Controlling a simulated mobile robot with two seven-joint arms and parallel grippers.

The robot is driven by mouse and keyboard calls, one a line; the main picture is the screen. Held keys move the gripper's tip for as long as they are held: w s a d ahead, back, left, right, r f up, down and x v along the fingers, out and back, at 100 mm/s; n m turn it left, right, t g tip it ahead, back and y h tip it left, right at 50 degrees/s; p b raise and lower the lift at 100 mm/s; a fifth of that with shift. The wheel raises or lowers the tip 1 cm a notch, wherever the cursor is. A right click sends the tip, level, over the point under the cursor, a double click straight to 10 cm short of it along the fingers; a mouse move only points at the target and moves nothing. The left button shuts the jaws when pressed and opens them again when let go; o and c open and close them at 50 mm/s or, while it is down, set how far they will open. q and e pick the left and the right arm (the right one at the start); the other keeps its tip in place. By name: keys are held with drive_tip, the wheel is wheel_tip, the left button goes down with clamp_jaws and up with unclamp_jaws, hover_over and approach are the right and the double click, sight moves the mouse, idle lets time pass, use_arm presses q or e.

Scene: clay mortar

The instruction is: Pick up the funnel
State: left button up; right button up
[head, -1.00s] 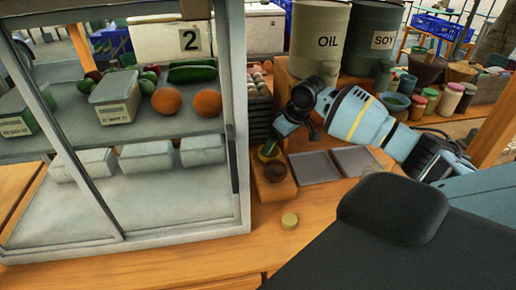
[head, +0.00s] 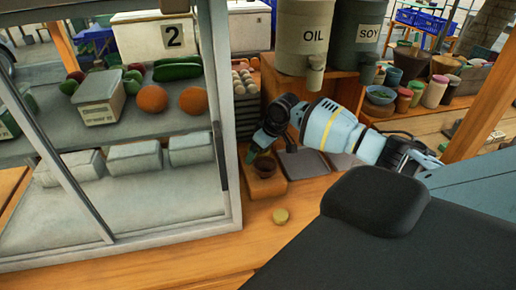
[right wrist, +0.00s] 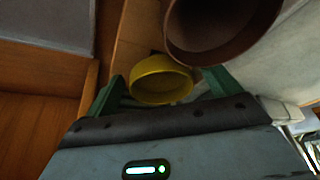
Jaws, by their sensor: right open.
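A yellow round-rimmed piece, which looks like the funnel (right wrist: 162,86), sits between my right gripper's fingers in the right wrist view. Its lower part and any spout are hidden. In the head view my right gripper (head: 254,154) is over the small wooden stand beside the glass case, and it hides the funnel. The green fingers are open on either side of the yellow rim; I cannot tell whether they touch it. My left gripper is not in view.
A dark brown cup (head: 264,168) is on the wooden stand (head: 266,187), very close to the gripper; it shows large in the right wrist view (right wrist: 215,30). The glass case (head: 226,120) stands left. Oil (head: 303,40) and soy (head: 357,42) containers stand behind.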

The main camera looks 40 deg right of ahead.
drive_tip(key=shift+w+f, duration=0.1)
drive_tip(key=shift+f, duration=0.2)
drive_tip(key=shift+c, duration=0.2)
drive_tip(key=c, duration=1)
drive_tip(key=shift+r, duration=0.1)
wheel_tip(320, 180, up, 10)
drive_tip(key=shift+f, duration=0.1)
